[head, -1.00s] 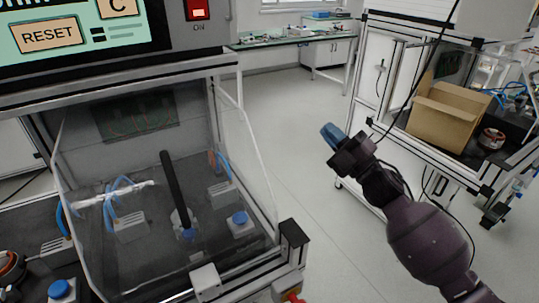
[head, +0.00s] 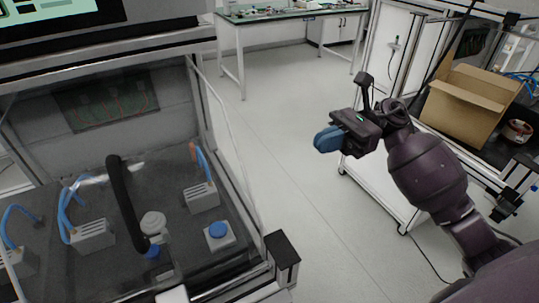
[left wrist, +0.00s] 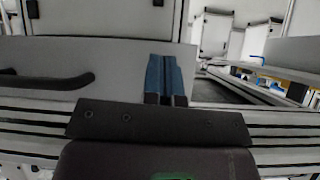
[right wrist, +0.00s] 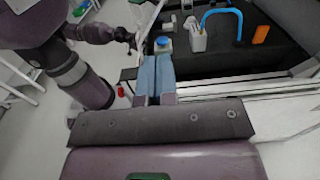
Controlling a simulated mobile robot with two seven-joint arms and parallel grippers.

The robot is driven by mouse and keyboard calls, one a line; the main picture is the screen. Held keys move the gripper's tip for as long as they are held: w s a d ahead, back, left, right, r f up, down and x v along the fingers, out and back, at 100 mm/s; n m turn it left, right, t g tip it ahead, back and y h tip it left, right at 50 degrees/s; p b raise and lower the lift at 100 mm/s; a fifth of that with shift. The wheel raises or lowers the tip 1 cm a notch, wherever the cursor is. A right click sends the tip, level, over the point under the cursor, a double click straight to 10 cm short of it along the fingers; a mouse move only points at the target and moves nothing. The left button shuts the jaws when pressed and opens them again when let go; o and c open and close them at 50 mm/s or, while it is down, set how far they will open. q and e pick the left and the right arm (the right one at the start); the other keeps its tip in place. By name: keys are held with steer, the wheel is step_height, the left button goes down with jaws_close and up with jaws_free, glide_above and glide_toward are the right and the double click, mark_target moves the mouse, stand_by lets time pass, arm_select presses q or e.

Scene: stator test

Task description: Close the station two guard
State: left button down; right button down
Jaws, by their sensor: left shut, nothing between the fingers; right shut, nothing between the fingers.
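The clear guard (head: 75,245) with a black bar handle (head: 125,200) spans the front of the station at the left of the head view; the station's fixtures show through it. A grey panel with a black handle (left wrist: 45,82) shows at the left of the left wrist view. My left gripper (left wrist: 165,75) is shut and empty, its blue fingers in front of that panel and right of the handle; it is hidden in the head view. My right gripper (head: 326,139) is shut and empty over the floor, right of the station and apart from the guard.
Inside the station are a blue button (head: 218,230) and grey blocks with blue hoses (head: 202,196). A black post (head: 282,250) stands at its front right corner. A cardboard box (head: 470,100) sits on another station at right. Open floor (head: 290,100) lies between.

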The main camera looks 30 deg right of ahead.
arm_select(q)
steer(key=shift+s+a+r+p, duration=0.15)
steer(key=shift+s+r+p, duration=0.2)
steer(key=shift+p, duration=0.55)
arm_select(e)
steer(key=a, duration=1.3)
steer(key=shift+s+a, duration=0.2)
steer(key=shift+a, duration=0.2)
arm_select(q)
steer(key=shift+w+r, duration=0.2)
steer(key=shift+w, duration=0.05)
arm_select(e)
steer(key=shift+a, duration=0.1)
glide_toward(145, 200)
steer(key=a, duration=0.9)
steer(key=shift+s+f, duration=0.15)
steer(key=shift+f, duration=0.15)
arm_select(q)
steer(key=shift+s, duration=0.2)
arm_select(e)
steer(key=shift+a+f, duration=0.1)
steer(key=shift+a, duration=0.5)
arm_select(q)
steer(key=shift+w+r, duration=0.15)
arm_select(e)
steer(key=shift+d, duration=0.1)
